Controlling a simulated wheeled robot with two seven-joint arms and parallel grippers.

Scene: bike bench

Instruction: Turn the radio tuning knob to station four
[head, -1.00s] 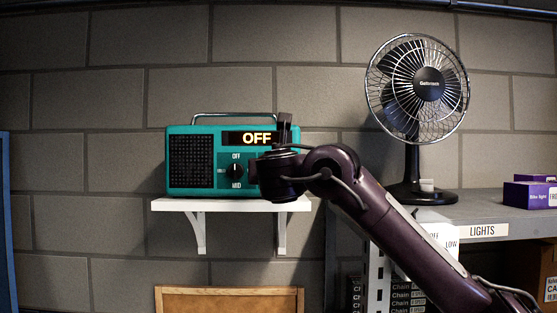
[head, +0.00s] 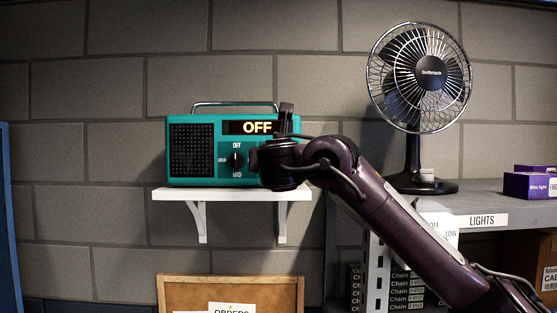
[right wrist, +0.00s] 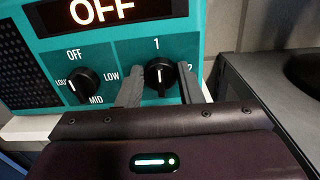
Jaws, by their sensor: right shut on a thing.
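The teal radio (head: 192,155) stands on a white wall shelf, and its display (head: 250,127) reads OFF. In the right wrist view the tuning knob (right wrist: 159,74) is black and round, with labels 1 above and 2 to its right. Its white mark points up toward 1. My right gripper (right wrist: 163,88) is shut on the tuning knob, one grey finger on each side. In the head view my right gripper (head: 272,160) hides the tuning knob and the radio's right front. A second knob (head: 236,160), labelled OFF, LOW, MID and LOUD, is left of it. My left gripper is not in view.
The white shelf (head: 232,195) is fixed to the block wall. A grey shelf unit (head: 490,207) at the right bears a fan (head: 420,90) and purple bike light boxes (head: 530,185). A framed board (head: 185,290) is below the radio.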

